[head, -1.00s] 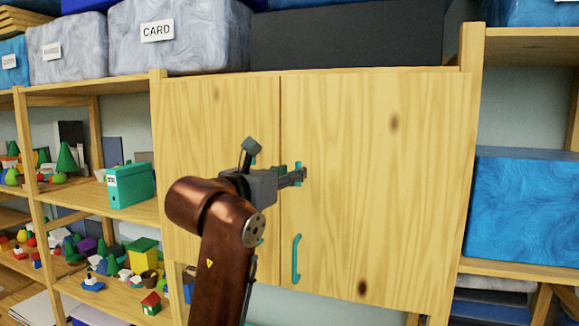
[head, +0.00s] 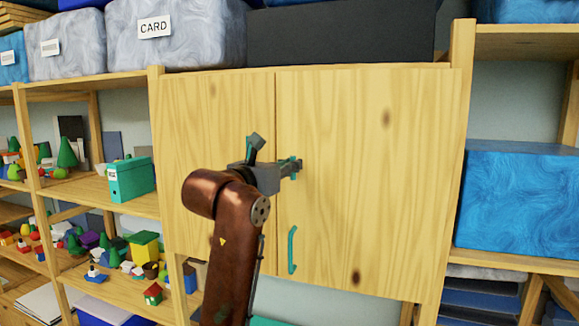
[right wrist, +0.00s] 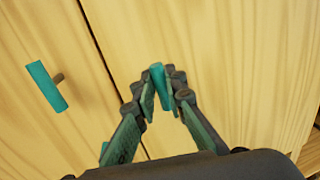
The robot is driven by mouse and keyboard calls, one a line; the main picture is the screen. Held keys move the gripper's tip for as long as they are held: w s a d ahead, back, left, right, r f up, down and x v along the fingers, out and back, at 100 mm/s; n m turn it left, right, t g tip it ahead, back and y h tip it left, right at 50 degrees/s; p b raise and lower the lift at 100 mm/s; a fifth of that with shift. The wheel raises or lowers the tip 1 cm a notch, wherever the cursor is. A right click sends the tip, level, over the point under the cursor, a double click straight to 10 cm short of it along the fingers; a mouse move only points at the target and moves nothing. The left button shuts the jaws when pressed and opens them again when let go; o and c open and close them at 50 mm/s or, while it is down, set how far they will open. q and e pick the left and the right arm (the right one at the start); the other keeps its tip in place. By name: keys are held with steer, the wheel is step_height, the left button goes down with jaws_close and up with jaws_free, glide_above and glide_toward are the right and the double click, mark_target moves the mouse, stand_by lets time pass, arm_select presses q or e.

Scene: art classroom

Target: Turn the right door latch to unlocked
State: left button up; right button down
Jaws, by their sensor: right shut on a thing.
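A pale wooden cabinet has a left door (head: 215,110) and a right door (head: 350,150). My right gripper (head: 295,167) is at the right door, near its inner edge. In the right wrist view its fingers (right wrist: 162,90) are shut on the small teal right latch (right wrist: 157,74), which stands up between the fingertips. Most of this latch is hidden by the fingers. The teal left latch (right wrist: 47,86) sits on a short stem on the left door, apart from the gripper; in the head view it is partly behind my gripper. My left gripper is not in view.
A teal bar handle (head: 292,250) is on the right door below my gripper. Open shelves with toys and a teal box file (head: 132,181) stand left. A blue box (head: 520,200) is on the right shelf. Bins and a dark box (head: 340,35) sit above.

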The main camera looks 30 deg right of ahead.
arm_select(q)
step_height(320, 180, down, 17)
steer(key=b, duration=1.7)
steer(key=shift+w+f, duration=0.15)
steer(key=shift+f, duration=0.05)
arm_select(e)
steer(key=shift+w+a+f+n+t+y, duration=0.2)
steer(key=shift+n+t, duration=0.55)
steer(key=shift+n, duration=2.65)
steer(key=shift+f+n+t, duration=0.35)
steer(key=shift+n+t, duration=0.35)
steer(key=shift+n, duration=2.7)
steer(key=shift+w+a+f+n+t+y, duration=0.2)
steer(key=shift+n+t, duration=0.55)
steer(key=shift+n, duration=2.65)
arm_select(q)
steer(key=shift+b, duration=0.3)
arm_select(e)
steer(key=shift+s, duration=0.1)
steer(key=c, duration=2)
jaws_free()
steer(key=shift+d, duration=0.1)
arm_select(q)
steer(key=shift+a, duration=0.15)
arm_select(e)
steer(key=shift+s, duration=0.15)
